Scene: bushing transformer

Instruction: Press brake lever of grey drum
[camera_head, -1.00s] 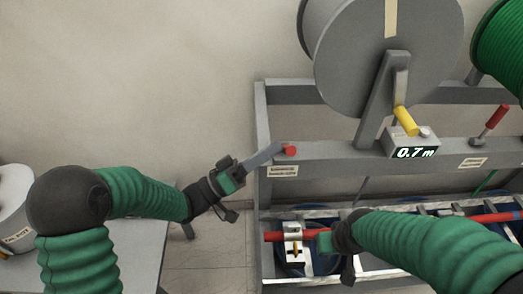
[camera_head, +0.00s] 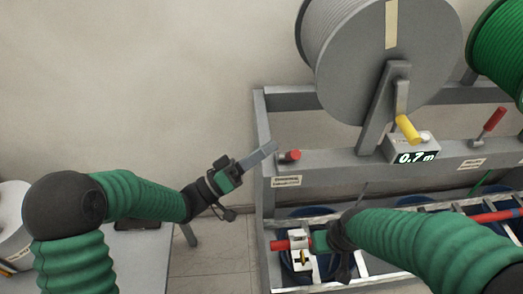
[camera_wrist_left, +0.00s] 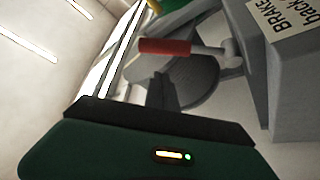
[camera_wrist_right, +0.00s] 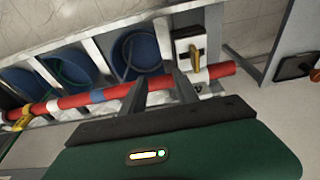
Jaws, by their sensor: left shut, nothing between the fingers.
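The grey drum (camera_head: 380,60) sits on the grey metal rack. A short red-handled lever (camera_head: 289,156) stands at the left end of the rack's front beam, above a small label. It also shows in the left wrist view as a red grip on a metal stem (camera_wrist_left: 165,46), beside a label reading "BRAKE". My left gripper (camera_head: 272,148) is shut and empty, with its tips just left of the red handle and apparently apart from it. My right gripper (camera_wrist_right: 160,80) is at a red rod (camera_wrist_right: 110,92), its fingers apart; contact with the rod is unclear.
A yellow-handled crank (camera_head: 407,128) and a "0.7 m" display (camera_head: 415,157) are in front of the drum. Another red lever (camera_head: 495,119) and a green drum (camera_head: 500,50) are to the right. A white clamp (camera_head: 301,258) holds the rod.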

